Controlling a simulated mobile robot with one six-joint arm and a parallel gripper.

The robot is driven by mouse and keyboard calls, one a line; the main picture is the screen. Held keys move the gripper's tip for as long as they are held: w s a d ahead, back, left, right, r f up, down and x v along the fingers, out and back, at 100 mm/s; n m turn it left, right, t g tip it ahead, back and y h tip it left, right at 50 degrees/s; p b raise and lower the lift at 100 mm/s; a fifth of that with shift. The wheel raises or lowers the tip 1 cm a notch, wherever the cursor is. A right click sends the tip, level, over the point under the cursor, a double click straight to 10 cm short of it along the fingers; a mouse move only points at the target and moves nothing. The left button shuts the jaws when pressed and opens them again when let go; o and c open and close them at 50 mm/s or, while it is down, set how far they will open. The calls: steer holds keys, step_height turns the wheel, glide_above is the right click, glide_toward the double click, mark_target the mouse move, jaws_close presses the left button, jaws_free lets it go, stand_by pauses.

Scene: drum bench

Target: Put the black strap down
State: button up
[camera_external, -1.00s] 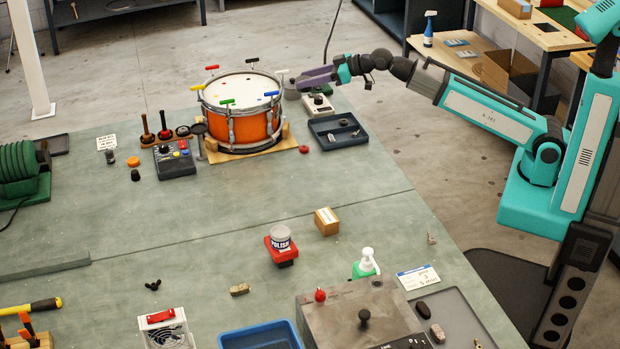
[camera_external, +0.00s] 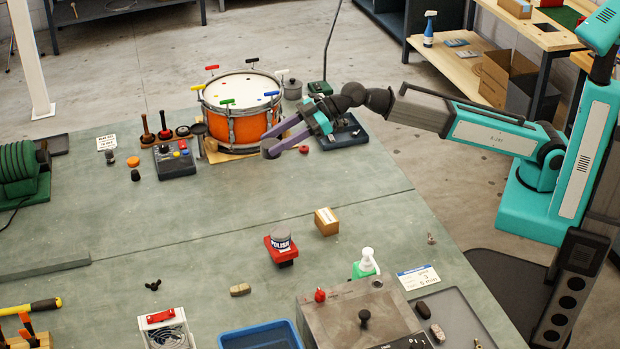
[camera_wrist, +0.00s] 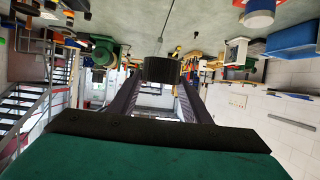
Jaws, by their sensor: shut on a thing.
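My gripper (camera_external: 270,150) reaches in from the right, in front of the drum's lower right side and above the green bench (camera_external: 330,185). Its purple fingers point left and down. In the wrist view my gripper (camera_wrist: 162,82) has its fingers on either side of a dark, band-like piece, the black strap (camera_wrist: 162,69), held at the tips. In the external view I cannot make the strap out clearly at the fingertips.
The orange drum (camera_external: 225,128) with coloured T-handles stands close behind my gripper. A dark tray (camera_external: 345,138) lies behind the wrist.

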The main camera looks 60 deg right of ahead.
steer(key=s+a+n+g+y+b, duration=0.1)
steer(key=s+a+n+g+y, duration=0.15)
steer(key=s+a, duration=0.95)
steer(key=s+a+n+g+y+b, duration=0.1)
steer(key=s+a+n+g, duration=0.5)
steer(key=a, duration=1)
step_height(320, 180, down, 12)
steer(key=s+m+t, duration=0.2)
steer(key=shift+f+p, duration=0.3)
steer(key=shift+f, duration=2.8)
steer(key=shift+f, duration=0.1)
steer(key=shift+f, duration=1.75)
steer(key=shift+f, duration=0.2)
